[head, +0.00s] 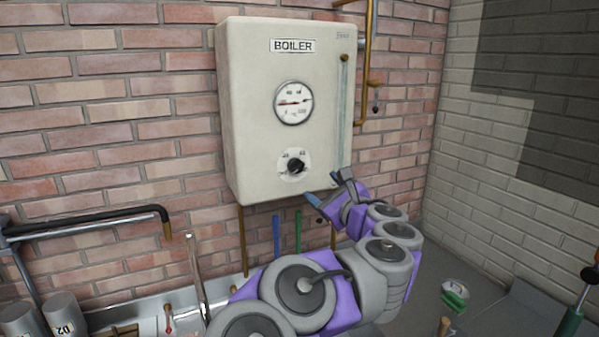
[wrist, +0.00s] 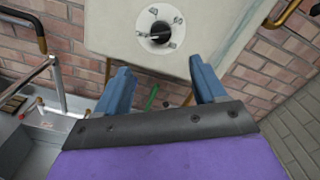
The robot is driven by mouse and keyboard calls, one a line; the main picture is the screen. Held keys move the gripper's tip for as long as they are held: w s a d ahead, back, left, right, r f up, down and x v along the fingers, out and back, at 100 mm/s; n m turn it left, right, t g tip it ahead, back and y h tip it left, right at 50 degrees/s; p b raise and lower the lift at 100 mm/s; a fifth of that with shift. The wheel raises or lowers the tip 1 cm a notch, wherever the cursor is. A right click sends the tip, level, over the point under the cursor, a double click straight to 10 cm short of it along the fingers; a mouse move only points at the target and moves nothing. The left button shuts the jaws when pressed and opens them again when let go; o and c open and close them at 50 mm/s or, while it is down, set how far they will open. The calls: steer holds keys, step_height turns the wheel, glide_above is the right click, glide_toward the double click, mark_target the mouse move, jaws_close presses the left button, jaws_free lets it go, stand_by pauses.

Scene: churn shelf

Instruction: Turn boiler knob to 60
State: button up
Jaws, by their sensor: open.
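The boiler (head: 250,130) is a cream box on the brick wall, with a round gauge (head: 293,103) above a black knob (head: 295,166) on a pale dial plate. The knob also shows in the wrist view (wrist: 160,32), with marks around it including a 60 at its right; the pointer's exact setting is too small to read. My gripper (head: 325,188) is open and empty, below and right of the knob and apart from it. In the wrist view my gripper's blue fingers (wrist: 160,82) are spread, with the knob ahead of and above the gap between them.
Copper pipes (head: 365,70) run along the boiler's right side. A dark bent pipe (head: 90,222) and metal cylinders (head: 62,312) stand at the lower left. Green (head: 298,230) and blue (head: 276,235) handles stand below the boiler.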

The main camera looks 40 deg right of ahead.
mark_target(299, 169)
steer(key=b+x, duration=0.1)
steer(key=x, duration=1.2)
steer(key=shift+w+d, duration=0.15)
steer(key=shift+c, duration=0.5)
steer(key=c, duration=1)
steer(key=shift+o, duration=0.2)
steer(key=shift+m, duration=0.3)
